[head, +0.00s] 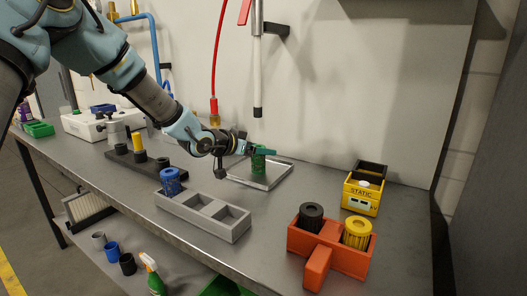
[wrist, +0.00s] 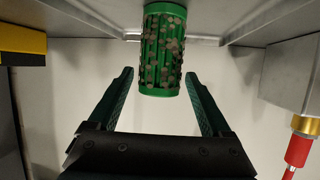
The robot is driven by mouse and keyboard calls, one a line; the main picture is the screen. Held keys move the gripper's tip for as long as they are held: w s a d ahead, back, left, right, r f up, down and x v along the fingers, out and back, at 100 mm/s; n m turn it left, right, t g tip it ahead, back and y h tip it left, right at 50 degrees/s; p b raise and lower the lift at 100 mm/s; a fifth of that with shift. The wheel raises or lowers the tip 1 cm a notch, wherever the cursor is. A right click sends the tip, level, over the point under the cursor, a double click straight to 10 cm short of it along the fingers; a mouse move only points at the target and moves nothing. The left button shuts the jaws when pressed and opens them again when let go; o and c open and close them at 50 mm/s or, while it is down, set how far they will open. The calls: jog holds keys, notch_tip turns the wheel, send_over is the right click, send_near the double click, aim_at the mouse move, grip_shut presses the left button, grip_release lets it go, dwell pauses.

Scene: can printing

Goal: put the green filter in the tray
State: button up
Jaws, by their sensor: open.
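The green filter (head: 258,164) stands upright in the shallow metal tray (head: 272,184) at the back of the bench. It has brown speckles in the wrist view (wrist: 163,50). My gripper (head: 262,151) is at the filter's upper part, partly covering it in the head view. In the wrist view my gripper (wrist: 158,74) is open, with one finger on each side of the filter's near end and a visible gap on both sides.
An orange holder (head: 310,241) with black and yellow filters is at right, near a yellow "STATIC" box (head: 360,194). A red hose (head: 216,70) hangs behind my gripper.

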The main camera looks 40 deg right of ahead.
jog(key=v, duration=1)
